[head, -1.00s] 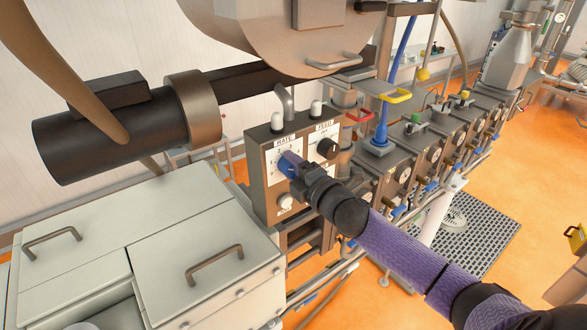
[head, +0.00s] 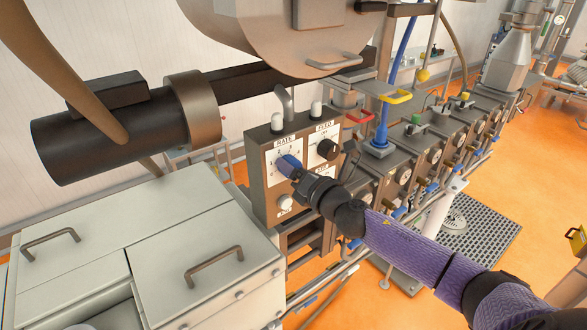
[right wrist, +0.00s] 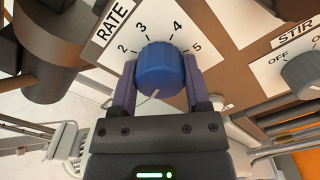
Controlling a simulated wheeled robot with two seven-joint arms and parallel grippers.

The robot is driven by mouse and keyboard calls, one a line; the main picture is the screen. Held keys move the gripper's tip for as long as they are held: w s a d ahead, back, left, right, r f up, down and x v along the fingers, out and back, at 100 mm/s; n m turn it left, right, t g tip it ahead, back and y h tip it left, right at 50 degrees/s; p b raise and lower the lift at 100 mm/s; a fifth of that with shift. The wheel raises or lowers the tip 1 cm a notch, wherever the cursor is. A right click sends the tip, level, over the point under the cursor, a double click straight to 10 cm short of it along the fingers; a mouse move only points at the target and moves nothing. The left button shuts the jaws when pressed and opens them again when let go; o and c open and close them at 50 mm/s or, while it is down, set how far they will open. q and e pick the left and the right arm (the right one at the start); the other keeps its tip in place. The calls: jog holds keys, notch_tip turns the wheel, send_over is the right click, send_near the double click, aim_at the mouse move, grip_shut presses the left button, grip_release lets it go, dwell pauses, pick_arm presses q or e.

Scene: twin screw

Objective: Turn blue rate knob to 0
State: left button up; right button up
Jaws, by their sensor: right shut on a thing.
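The blue rate knob (head: 289,164) is on the front of a brown control box, on a white plate labelled RATE. In the right wrist view the knob (right wrist: 160,72) is large and central, with the numbers 2 to 5 showing around its upper side. A white mark at its lower edge points down and slightly left in that view. My right gripper (right wrist: 161,88) is shut on the knob, one purple finger on each side. In the head view my right gripper (head: 299,172) reaches the knob from the lower right. My left gripper is not in view.
A black FEED knob (head: 327,149) sits close right of the rate knob. A grey STIR knob (right wrist: 303,72) shows in the right wrist view. Light cabinets (head: 150,235) stand at the left. A large dark motor (head: 110,130) lies behind them. Pipes and valves run to the right.

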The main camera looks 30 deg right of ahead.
jog(key=shift+n, duration=0.6)
jog(key=o, duration=1.3)
jog(key=s, duration=0.3)
jog(key=s+b, duration=0.1)
jog(key=s, duration=0.2)
jog(key=s+b, duration=0.1)
jog(key=s, duration=0.3)
jog(key=shift+d, duration=0.4)
